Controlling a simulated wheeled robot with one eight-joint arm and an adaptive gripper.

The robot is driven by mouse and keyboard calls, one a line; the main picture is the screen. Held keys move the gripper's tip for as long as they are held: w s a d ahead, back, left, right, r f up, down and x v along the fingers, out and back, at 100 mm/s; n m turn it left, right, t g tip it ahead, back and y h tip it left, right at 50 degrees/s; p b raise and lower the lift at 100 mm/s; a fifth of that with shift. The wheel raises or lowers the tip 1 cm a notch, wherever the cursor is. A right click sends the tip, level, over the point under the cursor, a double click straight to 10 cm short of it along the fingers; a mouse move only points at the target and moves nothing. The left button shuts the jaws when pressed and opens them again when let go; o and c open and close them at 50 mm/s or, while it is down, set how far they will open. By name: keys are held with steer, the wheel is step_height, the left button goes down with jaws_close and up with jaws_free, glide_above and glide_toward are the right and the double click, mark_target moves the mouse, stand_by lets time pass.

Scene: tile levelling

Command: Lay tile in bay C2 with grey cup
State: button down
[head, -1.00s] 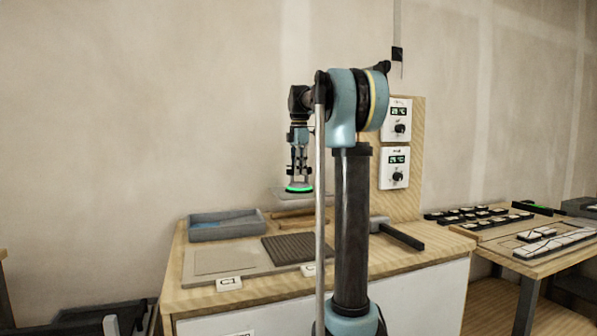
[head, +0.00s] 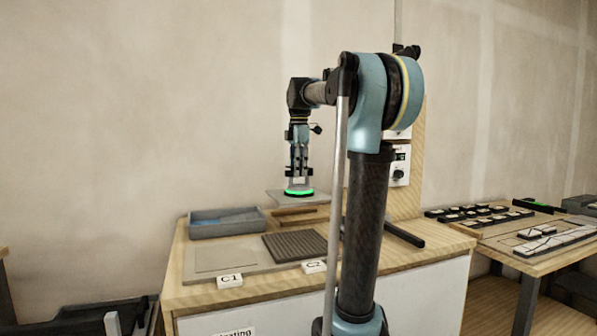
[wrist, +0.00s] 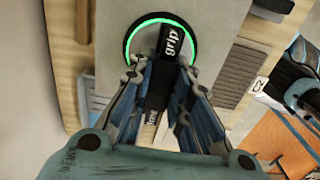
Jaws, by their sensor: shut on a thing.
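My gripper (head: 299,178) is shut on the handle of the grey cup (head: 299,192), which has a lit green ring. In the wrist view the fingers close around the handle marked "grip" (wrist: 170,42). A thin pale grey tile (head: 278,199) hangs flat under the cup; it also shows in the wrist view (wrist: 215,22). The tile is in the air above the back of the bench, behind bay C2. Bay C2 (head: 295,246) is a dark ridged bed with its C2 label (head: 314,267) in front. The wrist view shows part of the ridged bed (wrist: 240,70) beside the tile.
Bay C1 (head: 226,260), left of C2, has a flat pale surface. A grey tray with blue inside (head: 226,224) stands at the back left. A wooden thing (head: 300,216) lies behind C2. A control panel (head: 399,165) stands at the back right. A side table (head: 500,232) holds small pieces.

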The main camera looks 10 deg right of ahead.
steer(key=s+a, duration=0.3)
steer(key=s, duration=1.4)
steer(key=shift+s, duration=0.25)
step_height(320, 180, down, 9)
steer(key=shift+a+f, duration=0.15)
stand_by(5.5)
